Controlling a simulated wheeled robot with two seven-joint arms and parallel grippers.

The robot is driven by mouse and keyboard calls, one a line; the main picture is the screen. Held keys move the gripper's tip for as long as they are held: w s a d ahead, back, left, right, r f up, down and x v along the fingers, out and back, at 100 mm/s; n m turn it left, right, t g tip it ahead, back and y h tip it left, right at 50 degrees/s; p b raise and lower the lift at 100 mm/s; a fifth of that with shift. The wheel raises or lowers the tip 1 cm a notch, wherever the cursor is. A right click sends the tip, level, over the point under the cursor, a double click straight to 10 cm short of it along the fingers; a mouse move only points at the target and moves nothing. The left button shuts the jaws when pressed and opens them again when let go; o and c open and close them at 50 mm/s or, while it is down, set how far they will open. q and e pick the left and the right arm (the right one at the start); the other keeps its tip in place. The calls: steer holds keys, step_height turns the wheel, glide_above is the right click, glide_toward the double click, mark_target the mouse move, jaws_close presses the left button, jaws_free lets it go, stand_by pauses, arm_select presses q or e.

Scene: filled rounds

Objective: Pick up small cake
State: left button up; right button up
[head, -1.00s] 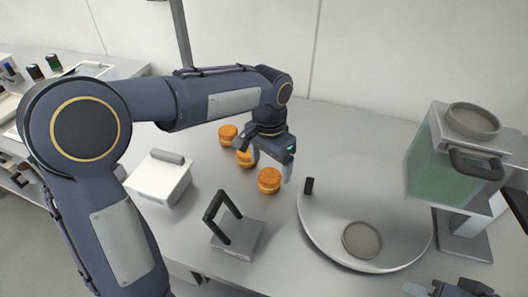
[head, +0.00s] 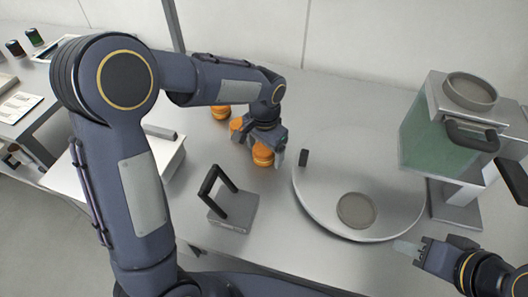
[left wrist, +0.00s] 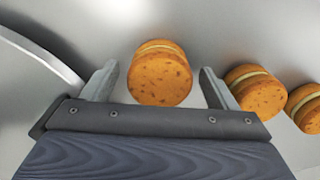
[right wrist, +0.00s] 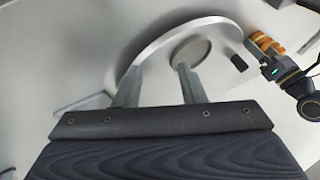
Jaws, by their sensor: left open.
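Three small orange cakes with a pale filling stand in a row on the grey table. The nearest cake (head: 262,154) is at my left gripper (head: 270,150). In the left wrist view this cake (left wrist: 160,73) sits between the two open fingers of my left gripper (left wrist: 158,85), with a gap on each side. The middle cake (left wrist: 255,90) and the far cake (left wrist: 305,105) are to the right there. In the head view the far cake (head: 220,112) is behind my left wrist. My right gripper (head: 405,248) is empty at the lower right; its fingers (right wrist: 158,85) are apart.
A round turntable (head: 318,205) with a small grey disc (head: 357,210) and a black handle (head: 304,158) is right of the cakes. A press with a black handle (head: 232,208) stands in front. A green-sided dispenser (head: 445,135) stands right, a white box (head: 165,150) left.

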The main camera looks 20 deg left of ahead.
arm_select(q)
steer(key=c, duration=0.8)
steer(key=shift+o, duration=0.2)
steer(key=shift+r, duration=0.15)
